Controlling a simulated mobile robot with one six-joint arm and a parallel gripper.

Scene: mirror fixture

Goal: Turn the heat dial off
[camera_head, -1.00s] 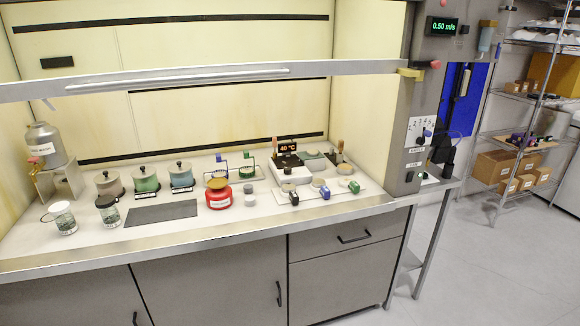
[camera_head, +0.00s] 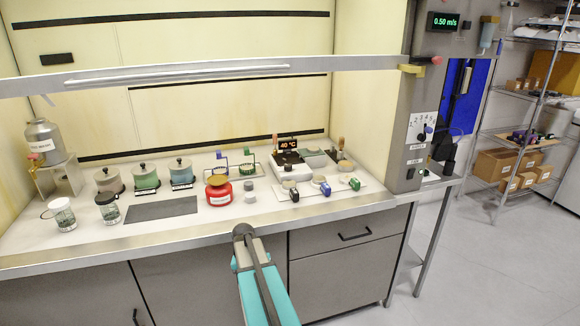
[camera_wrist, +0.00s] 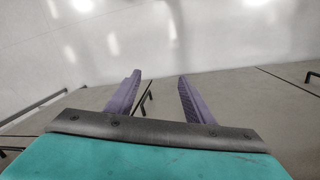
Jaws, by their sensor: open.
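A white hotplate (camera_head: 296,173) stands at the back right of the fume hood worktop, with a lit display (camera_head: 290,144) reading 40 °C. A small dark round shape on its front may be the heat dial; it is too small to tell its setting. My arm (camera_head: 262,285), teal with a dark end, rises in front of the bench in the head view, below and left of the hotplate. In the wrist view my gripper (camera_wrist: 160,74) has two purple fingers apart with nothing between them. The hotplate is not in the wrist view.
A red jar (camera_head: 218,192) stands left of the hotplate, and a white tray (camera_head: 338,192) with small coloured items lies in front of it. The horizontal sash bar (camera_head: 200,76) crosses above the worktop. A control panel (camera_head: 421,130) with a knob is on the right pillar.

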